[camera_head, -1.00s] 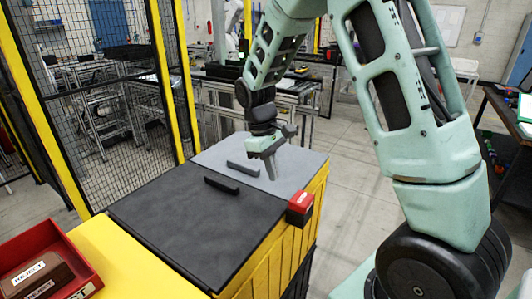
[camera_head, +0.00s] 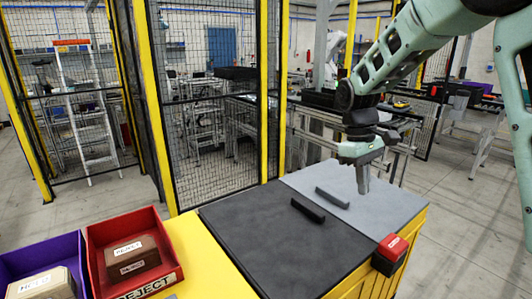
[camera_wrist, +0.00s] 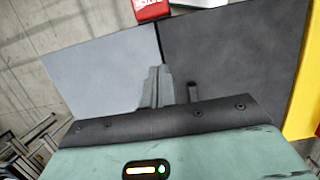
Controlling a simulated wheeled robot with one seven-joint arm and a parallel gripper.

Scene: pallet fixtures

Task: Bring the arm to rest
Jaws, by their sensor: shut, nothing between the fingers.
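My gripper (camera_head: 363,180) is at the end of my raised arm, pointing down above the light grey panel (camera_head: 385,196) on the yellow bench. Its fingers are together with nothing between them. In the wrist view the shut fingers (camera_wrist: 156,88) show against the grey and black panels. The fingertips look a little above the surface, though the exact gap is hard to tell. Part of my arm runs out of the picture at the upper right of the head view.
Two dark bars (camera_head: 308,209) (camera_head: 332,197) stand near the seam of the black panel (camera_head: 262,243) and grey panel. A red box (camera_head: 390,254) sits at the bench's front edge. A red reject bin (camera_head: 103,238) and a purple bin (camera_head: 32,256) hold labelled blocks. Mesh fencing (camera_head: 215,130) stands behind.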

